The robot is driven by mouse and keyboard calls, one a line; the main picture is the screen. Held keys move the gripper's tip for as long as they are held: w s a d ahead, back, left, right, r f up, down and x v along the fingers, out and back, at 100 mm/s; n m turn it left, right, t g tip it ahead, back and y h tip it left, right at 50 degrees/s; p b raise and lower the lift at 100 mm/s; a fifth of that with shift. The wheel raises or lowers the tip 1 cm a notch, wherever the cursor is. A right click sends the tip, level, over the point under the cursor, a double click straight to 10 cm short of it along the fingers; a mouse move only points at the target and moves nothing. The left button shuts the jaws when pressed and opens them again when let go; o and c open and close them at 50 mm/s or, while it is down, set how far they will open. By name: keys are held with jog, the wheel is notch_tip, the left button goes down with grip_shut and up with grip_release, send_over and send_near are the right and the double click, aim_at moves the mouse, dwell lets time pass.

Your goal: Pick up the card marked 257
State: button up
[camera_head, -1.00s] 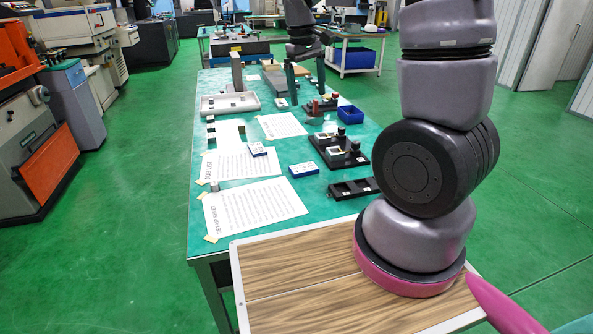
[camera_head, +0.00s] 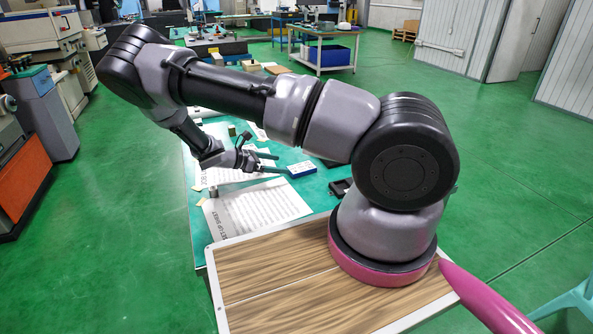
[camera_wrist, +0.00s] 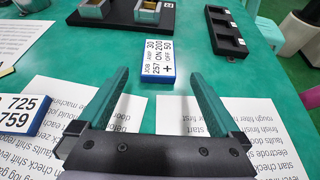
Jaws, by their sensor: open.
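The card marked 257 (camera_wrist: 158,62) is a white-topped block with blue sides, lying flat on the teal table in the wrist view. It also shows in the head view (camera_head: 301,169), just right of my gripper (camera_head: 281,163). In the wrist view, my gripper (camera_wrist: 160,77) is open with nothing between its two teal fingers. The card sits ahead of the fingertips, roughly centred between them. A second blue and white card (camera_wrist: 25,113), with 725 and 759 on it, lies to the left, cut by the frame edge.
Printed sheets (camera_wrist: 201,120) lie under and around the fingers; the set-up sheet (camera_head: 255,212) is nearer my base. A black slotted tray (camera_wrist: 227,29) stands beyond and right of the card. A black fixture (camera_wrist: 120,15) stands behind it. Bare table surrounds the card.

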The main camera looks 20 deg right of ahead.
aim_at(304, 166)
jog(key=shift+w+d+f, duration=0.1)
jog(key=shift+f, duration=0.15)
jog(key=x, duration=0.5)
jog(key=shift+r+x, duration=0.15)
jog(key=shift+x, duration=1.2)
jog(key=shift+r+x, duration=0.1)
jog(key=shift+x, duration=1.3)
jog(key=shift+d, duration=0.1)
jog(key=c, duration=1.3)
